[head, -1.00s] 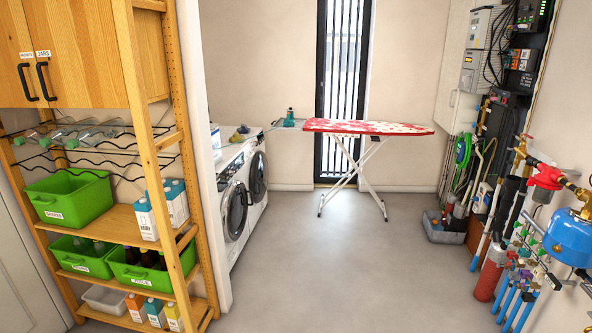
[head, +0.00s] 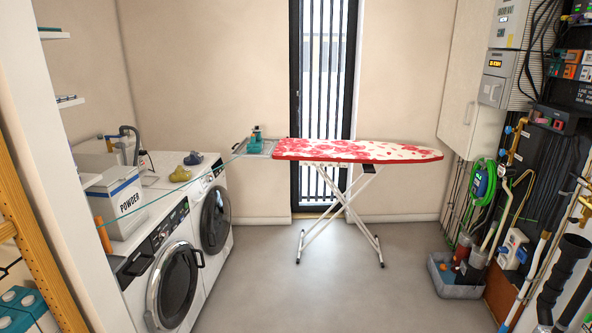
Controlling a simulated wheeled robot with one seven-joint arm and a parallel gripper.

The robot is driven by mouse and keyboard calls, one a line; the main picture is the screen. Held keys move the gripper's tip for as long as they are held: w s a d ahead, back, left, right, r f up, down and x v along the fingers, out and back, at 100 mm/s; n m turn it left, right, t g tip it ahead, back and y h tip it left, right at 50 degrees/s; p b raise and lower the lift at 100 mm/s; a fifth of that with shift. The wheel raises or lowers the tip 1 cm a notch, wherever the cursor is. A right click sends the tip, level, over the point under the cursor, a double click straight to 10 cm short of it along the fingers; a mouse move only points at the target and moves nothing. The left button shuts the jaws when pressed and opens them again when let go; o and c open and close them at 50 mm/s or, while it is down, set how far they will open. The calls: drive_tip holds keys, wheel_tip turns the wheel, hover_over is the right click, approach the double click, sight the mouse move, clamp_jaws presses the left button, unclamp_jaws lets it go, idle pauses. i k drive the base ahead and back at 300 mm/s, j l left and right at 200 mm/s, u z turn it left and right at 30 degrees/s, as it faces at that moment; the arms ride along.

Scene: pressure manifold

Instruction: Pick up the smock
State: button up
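I cannot make out a smock in the head view. A red and white patterned ironing board (head: 355,150) stands on white legs in front of the barred window, and its cover is the largest cloth in view. A small yellow item (head: 194,159) and a darker blue-grey item (head: 180,174) lie on top of the washing machines; they are too small to identify. My gripper is not in view.
Two white front-loading machines (head: 174,285) stand along the left, with a powder box (head: 117,200) on top. A grey tub (head: 459,277) and upright tools stand at the right wall, below pipes and boxes. The middle floor (head: 320,290) is clear.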

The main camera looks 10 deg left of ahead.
sight(180, 175)
drive_tip(key=i+j+u, duration=0.2)
drive_tip(key=i, duration=0.3)
drive_tip(key=i+l+u, duration=0.1)
drive_tip(key=i+u, duration=0.15)
drive_tip(key=i, duration=0.25)
drive_tip(key=i+l+u, duration=0.2)
drive_tip(key=i, duration=0.3)
drive_tip(key=i+l+u, duration=0.2)
drive_tip(key=i, duration=0.3)
drive_tip(key=i+l+u, duration=0.2)
drive_tip(key=i, duration=0.3)
drive_tip(key=i+u, duration=0.4)
drive_tip(key=i+l+u, duration=0.1)
drive_tip(key=i+u, duration=0.35)
drive_tip(key=i+l+u, duration=0.2)
drive_tip(key=u, duration=0.2)
drive_tip(key=i+l+u, duration=0.3)
drive_tip(key=u, duration=0.15)
drive_tip(key=i+l+u, duration=0.25)
drive_tip(key=l+u, duration=0.15)
drive_tip(key=i+l+u, duration=0.2)
drive_tip(key=l+u, duration=0.2)
drive_tip(key=l, duration=0.25)
drive_tip(key=i, duration=0.05)
